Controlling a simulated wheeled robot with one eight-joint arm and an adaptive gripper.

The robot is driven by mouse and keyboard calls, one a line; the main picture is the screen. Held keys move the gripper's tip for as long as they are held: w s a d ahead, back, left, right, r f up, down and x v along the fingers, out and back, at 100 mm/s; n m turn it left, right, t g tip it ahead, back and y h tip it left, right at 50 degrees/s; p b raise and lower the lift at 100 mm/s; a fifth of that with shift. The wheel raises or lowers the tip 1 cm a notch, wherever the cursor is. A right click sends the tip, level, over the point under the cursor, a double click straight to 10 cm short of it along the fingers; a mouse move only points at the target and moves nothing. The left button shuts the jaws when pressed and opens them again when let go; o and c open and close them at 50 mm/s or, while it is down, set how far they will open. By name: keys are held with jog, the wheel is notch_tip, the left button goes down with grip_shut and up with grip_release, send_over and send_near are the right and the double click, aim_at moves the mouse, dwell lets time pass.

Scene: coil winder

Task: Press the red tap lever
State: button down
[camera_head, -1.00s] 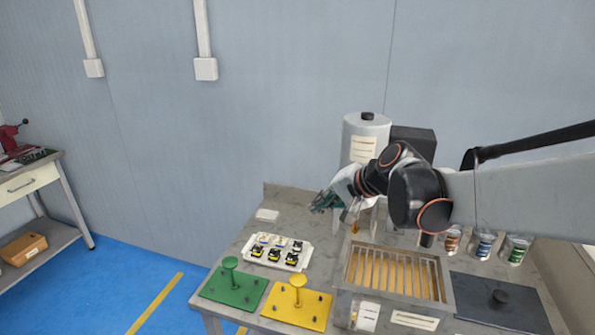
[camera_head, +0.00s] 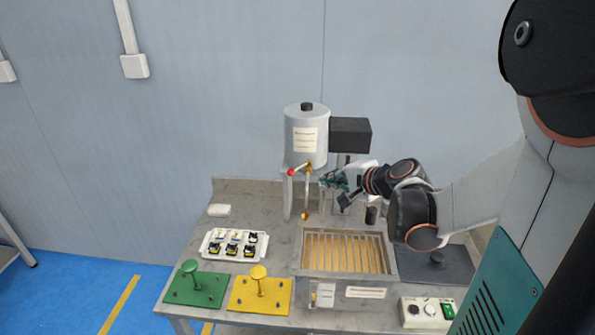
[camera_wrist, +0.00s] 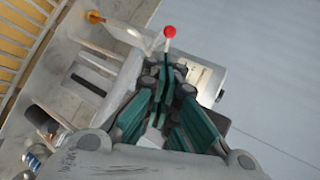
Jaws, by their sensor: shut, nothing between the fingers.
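The tap lever shows its red ball (camera_head: 291,172) at the left of the brass tap (camera_head: 309,168), below the grey tank (camera_head: 307,135). In the wrist view the red ball (camera_wrist: 169,32) and its thin pale stem stand just beyond my fingertips. My gripper (camera_head: 326,180) is shut and empty. It is right of the tap in the head view, with a visible gap to the red ball. In the wrist view the green-padded fingers (camera_wrist: 165,78) point towards the ball. I cannot tell whether they touch the stem.
A slatted basin (camera_head: 345,252) lies below the tap. A white tray (camera_head: 204,248) of small parts, a green plate (camera_head: 190,290) and a yellow plate (camera_head: 275,300) with knobs stand to the left. A control box (camera_head: 427,312) is at front right. A dark box (camera_head: 350,133) adjoins the tank.

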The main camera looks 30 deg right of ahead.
jog(key=b, duration=0.4)
send_near(299, 168)
jog(key=w+a+f, duration=0.2)
jog(key=f, duration=0.1)
jog(key=shift+w+a, duration=0.15)
jog(key=shift+w, duration=0.85)
jog(key=shift+a, duration=0.1)
